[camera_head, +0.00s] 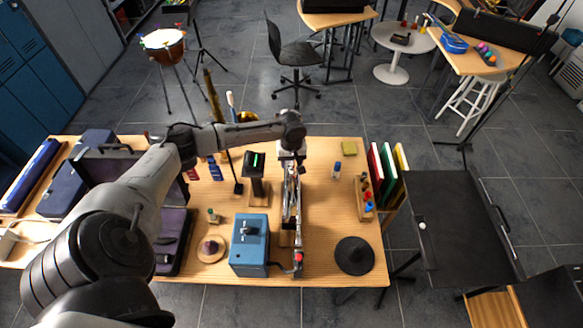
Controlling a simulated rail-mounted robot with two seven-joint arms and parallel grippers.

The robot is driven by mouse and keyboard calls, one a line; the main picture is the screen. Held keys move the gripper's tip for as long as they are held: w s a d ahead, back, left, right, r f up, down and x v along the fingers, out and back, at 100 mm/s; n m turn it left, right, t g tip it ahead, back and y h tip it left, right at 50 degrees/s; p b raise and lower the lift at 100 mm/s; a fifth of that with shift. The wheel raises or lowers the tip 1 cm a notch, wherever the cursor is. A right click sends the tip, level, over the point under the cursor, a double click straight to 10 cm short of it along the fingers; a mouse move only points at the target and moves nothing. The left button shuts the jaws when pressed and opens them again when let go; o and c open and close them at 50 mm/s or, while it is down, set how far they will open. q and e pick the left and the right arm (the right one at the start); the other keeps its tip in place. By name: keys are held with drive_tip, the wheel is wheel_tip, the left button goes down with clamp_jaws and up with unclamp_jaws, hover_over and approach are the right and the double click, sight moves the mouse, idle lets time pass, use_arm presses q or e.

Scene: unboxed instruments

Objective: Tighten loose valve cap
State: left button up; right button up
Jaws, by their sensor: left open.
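My left arm reaches in from the left over the wooden table (325,262). My left gripper (291,163) points down, open, at the far end of a narrow silvery instrument (291,200). I cannot tell whether it touches the instrument. The instrument looks like a valved brass piece in a stand and runs from the back of the table towards the front edge. A small red part (299,257) shows at its near end. The valve cap is too small to make out. My right gripper is not in view.
A blue box (249,243) stands left of the instrument, with a dark device with a green display (255,163) behind it.

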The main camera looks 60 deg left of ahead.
use_arm(q)
drive_tip(key=shift+f, duration=1.7)
drive_tip(key=shift+c, duration=0.3)
clamp_jaws()
drive_tip(key=shift+r+m+p, duration=0.25)
drive_tip(key=shift+m+p, duration=0.55)
drive_tip(key=shift+p, duration=0.3)
drive_tip(key=shift+m+p, duration=0.6)
drive_tip(key=shift+m, duration=0.3)
drive_tip(key=shift+f+m, duration=0.25)
drive_tip(key=shift+m, duration=0.35)
drive_tip(key=shift+o, duration=0.3)
unclamp_jaws()
